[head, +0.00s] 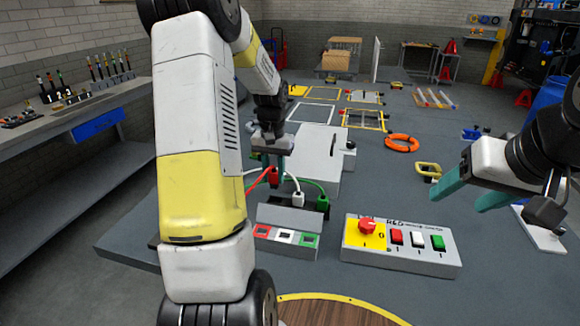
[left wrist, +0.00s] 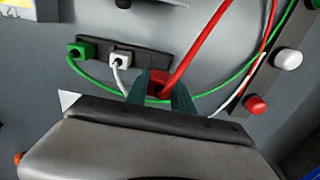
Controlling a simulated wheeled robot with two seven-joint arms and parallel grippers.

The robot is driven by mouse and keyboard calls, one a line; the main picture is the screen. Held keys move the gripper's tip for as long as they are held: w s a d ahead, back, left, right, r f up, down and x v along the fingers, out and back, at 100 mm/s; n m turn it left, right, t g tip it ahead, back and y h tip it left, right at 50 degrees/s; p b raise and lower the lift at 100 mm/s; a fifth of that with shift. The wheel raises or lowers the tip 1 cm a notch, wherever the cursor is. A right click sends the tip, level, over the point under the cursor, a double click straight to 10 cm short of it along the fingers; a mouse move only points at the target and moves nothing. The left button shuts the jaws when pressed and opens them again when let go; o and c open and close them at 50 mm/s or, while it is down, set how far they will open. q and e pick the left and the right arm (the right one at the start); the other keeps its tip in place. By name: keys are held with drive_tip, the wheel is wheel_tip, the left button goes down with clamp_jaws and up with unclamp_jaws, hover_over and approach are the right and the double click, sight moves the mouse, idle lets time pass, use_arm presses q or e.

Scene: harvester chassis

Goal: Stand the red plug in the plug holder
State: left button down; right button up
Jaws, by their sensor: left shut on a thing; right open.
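The red plug (head: 273,179) is held in my left gripper (head: 271,172), with its red cable trailing to the left in the head view. The left wrist view shows the plug (left wrist: 160,80) between the two teal fingertips (left wrist: 160,94). The plug holder (head: 288,216) is a grey block with red, white and green labels. A white plug (head: 298,199) and a green plug (head: 322,204) stand in it. The red plug appears above the holder's red-label end; whether it touches is unclear. My right gripper (head: 474,196) is open and empty at the right.
A control box (head: 400,262) with a red knob and red, white and green buttons stands to the right of the holder. A white box-like housing (head: 318,155) is behind the holder. An orange ring (head: 401,143) lies further back. Green and white cables run near the holder.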

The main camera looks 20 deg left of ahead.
sight(274, 188)
use_arm(q)
drive_tip(key=shift+f, duration=3.35)
drive_tip(key=c, duration=1)
unclamp_jaws()
drive_tip(key=shift+r, duration=3.9)
